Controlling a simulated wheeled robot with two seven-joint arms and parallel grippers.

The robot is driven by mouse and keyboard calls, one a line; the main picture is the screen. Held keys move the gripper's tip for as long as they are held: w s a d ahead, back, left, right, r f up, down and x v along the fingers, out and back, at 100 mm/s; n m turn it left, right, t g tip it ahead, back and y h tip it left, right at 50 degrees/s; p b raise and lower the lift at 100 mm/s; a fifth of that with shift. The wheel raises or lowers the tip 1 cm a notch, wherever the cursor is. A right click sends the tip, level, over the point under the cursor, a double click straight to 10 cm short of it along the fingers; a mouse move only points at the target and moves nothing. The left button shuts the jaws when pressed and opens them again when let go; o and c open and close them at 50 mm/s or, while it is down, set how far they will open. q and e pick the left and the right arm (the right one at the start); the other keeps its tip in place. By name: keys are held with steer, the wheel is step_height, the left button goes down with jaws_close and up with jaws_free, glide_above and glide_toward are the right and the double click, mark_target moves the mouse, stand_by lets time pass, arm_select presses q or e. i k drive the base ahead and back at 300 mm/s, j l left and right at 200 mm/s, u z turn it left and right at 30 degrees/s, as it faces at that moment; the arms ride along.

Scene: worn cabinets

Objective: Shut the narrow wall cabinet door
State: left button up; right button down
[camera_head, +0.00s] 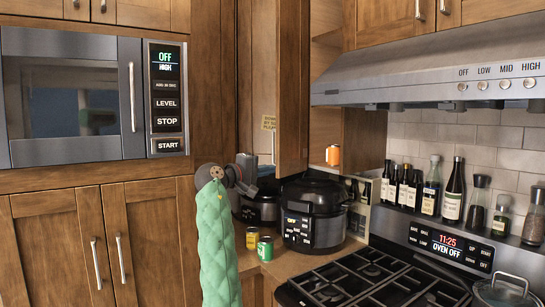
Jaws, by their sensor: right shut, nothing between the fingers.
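The narrow wall cabinet door (291,90) is a tall brown wooden panel in the middle of the head view. It stands open, swung out toward me, with its edge facing me.
A black pressure cooker (314,215), a yellow can (252,238) and a green can (265,248) stand on the counter below the door. An orange item (333,155) shows at the cabinet's bottom. A range hood (430,80) and stove (375,280) are right, a microwave (75,97) left.

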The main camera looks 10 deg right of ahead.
mark_target(292, 16)
steer(key=i, duration=1)
